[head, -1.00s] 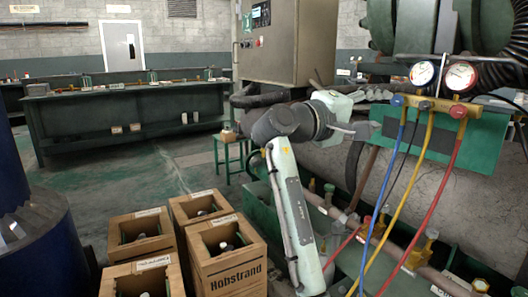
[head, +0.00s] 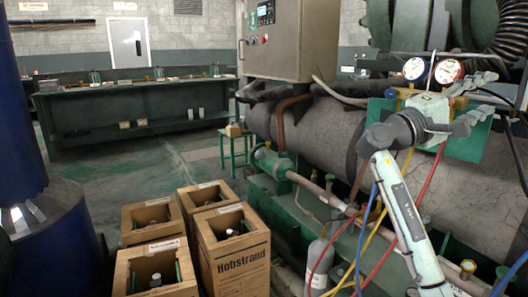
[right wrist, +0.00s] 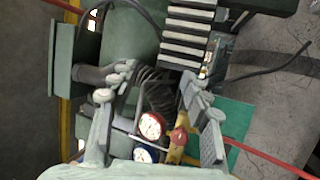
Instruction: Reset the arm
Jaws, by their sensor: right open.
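My right arm rises from the lower right in the head view. My right gripper (head: 482,101) is open and empty, its fingers spread toward the right in front of the gauge manifold. The manifold carries a blue-rimmed gauge (head: 414,69) and a red-rimmed gauge (head: 448,71); its valve body is partly hidden behind my wrist. In the right wrist view, the open fingers (right wrist: 158,108) appear on either side of the red gauge (right wrist: 150,126) and blue gauge (right wrist: 142,155). I cannot tell whether they touch anything. My left gripper is not in view.
Blue, yellow and red hoses hang around my arm. A grey cylinder (head: 318,262) stands beside the green machine frame. Several open cardboard boxes (head: 238,262) with bottles stand on the floor. A large insulated vessel (head: 325,130) lies behind. The floor at left-centre is clear.

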